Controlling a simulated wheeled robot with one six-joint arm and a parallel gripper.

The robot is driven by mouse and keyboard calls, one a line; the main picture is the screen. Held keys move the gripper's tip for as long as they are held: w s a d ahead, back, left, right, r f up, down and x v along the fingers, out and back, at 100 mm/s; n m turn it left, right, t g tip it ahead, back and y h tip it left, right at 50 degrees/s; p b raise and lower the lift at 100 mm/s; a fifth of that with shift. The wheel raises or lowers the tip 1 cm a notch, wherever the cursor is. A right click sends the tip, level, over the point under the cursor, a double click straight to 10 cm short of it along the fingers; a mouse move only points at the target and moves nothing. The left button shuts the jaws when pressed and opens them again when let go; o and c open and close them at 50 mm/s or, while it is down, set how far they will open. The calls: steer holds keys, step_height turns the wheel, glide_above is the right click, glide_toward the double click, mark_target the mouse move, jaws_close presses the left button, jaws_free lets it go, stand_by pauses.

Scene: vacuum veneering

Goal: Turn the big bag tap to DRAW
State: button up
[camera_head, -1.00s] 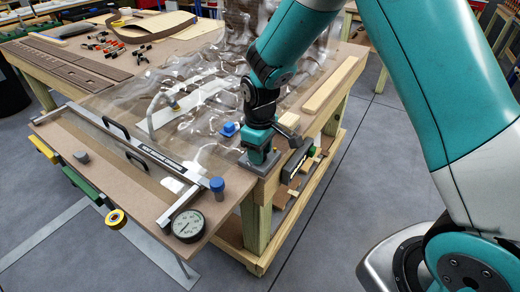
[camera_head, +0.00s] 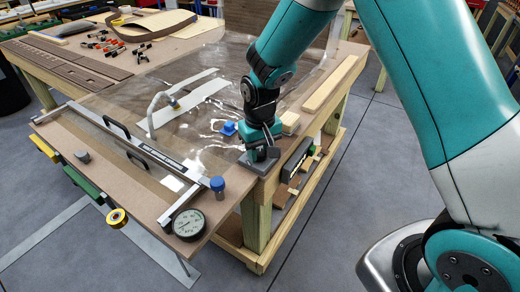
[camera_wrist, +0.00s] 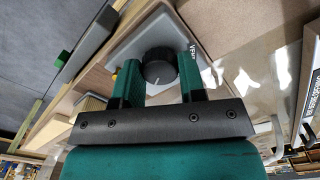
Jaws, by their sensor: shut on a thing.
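The big bag tap is a black round knob (camera_wrist: 159,66) with a white mark, on a grey plate (camera_wrist: 135,47) with partly hidden lettering that starts with "VE". The plate also shows in the head view (camera_head: 256,168) at the table's near right corner. My gripper (camera_wrist: 160,84) is shut on the knob, one green finger on each side of it. In the head view my gripper (camera_head: 259,152) points down over the plate and hides the knob. The clear bag (camera_head: 205,125) lies mostly flat on the table, with small wrinkles. Which word the mark points to is unclear.
A dial gauge (camera_head: 188,224) and a blue-capped post (camera_head: 217,187) stand near the front corner. A blue fitting (camera_head: 229,128) and wood blocks (camera_head: 290,122) lie close to my gripper. A long metal bar (camera_head: 130,150) runs along the table's left part.

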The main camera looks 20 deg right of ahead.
mark_target(260, 152)
stand_by(0.4)
steer(key=o, duration=0.9)
steer(key=shift+r, duration=0.1)
step_height(260, 152, up, 17)
steer(key=shift+r+b, duration=0.15)
steer(key=shift+b, duration=0.65)
steer(key=s+a+n+y, duration=0.1)
steer(key=s+n, duration=0.1)
steer(key=s, duration=0.6)
steer(key=s+a+r+n+y, duration=0.1)
steer(key=s+a+n, duration=0.1)
steer(key=s, duration=0.6)
steer(key=s+a+n+y, duration=0.1)
steer(key=s+n+y, duration=0.1)
steer(key=s, duration=0.6)
steer(key=shift+s+a+r, duration=0.25)
steer(key=shift+s+a, duration=0.05)
steer(key=shift+s, duration=0.1)
